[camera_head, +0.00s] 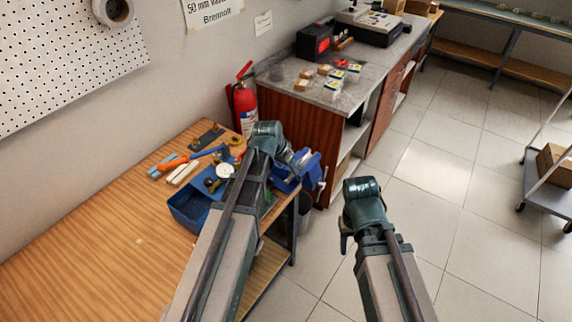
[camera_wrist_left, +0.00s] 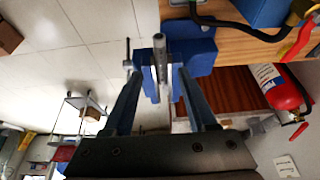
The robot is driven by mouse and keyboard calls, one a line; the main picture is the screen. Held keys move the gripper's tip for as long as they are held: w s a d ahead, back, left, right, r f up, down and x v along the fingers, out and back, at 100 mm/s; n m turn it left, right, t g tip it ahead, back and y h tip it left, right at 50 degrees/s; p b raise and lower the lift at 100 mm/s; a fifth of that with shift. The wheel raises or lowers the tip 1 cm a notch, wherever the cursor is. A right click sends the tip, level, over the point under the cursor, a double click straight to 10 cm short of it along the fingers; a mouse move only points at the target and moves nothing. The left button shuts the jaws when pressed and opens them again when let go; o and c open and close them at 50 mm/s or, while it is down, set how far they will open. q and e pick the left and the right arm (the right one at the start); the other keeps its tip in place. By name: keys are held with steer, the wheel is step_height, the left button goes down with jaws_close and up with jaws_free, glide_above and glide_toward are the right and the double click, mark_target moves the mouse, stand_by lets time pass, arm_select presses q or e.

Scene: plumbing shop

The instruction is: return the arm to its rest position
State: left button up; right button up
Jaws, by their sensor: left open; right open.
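My left arm reaches over the wooden bench (camera_head: 90,240). Its gripper (camera_head: 303,163) is by the blue vise (camera_head: 312,178) at the bench's right end. In the left wrist view the left gripper (camera_wrist_left: 158,80) has its two fingers apart. A grey metal bar (camera_wrist_left: 161,58) shows between them, with the blue vise (camera_wrist_left: 202,55) behind it; I cannot tell whether the fingers touch anything. My right arm is raised over the open floor. Its gripper (camera_head: 346,234) hangs down below the wrist, open, partly hidden by the arm, with nothing seen in it.
A blue bin (camera_head: 186,212) and several tools lie on the bench beside my left arm. A red fire extinguisher (camera_head: 243,103) stands at the wall behind. A grey-topped counter (camera_head: 300,85) holds small boxes. A trolley (camera_head: 548,180) stands at right. The tiled floor between is clear.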

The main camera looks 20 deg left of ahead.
arm_select(q)
steer(key=p+v, duration=0.1)
steer(key=v, duration=0.2)
steer(key=shift+w+r+p, duration=0.15)
steer(key=shift+p, duration=0.25)
arm_select(e)
steer(key=r, duration=0.1)
steer(key=a+r, duration=0.1)
steer(key=r, duration=0.1)
steer(key=shift+s, duration=0.1)
steer(key=shift+f, duration=0.1)
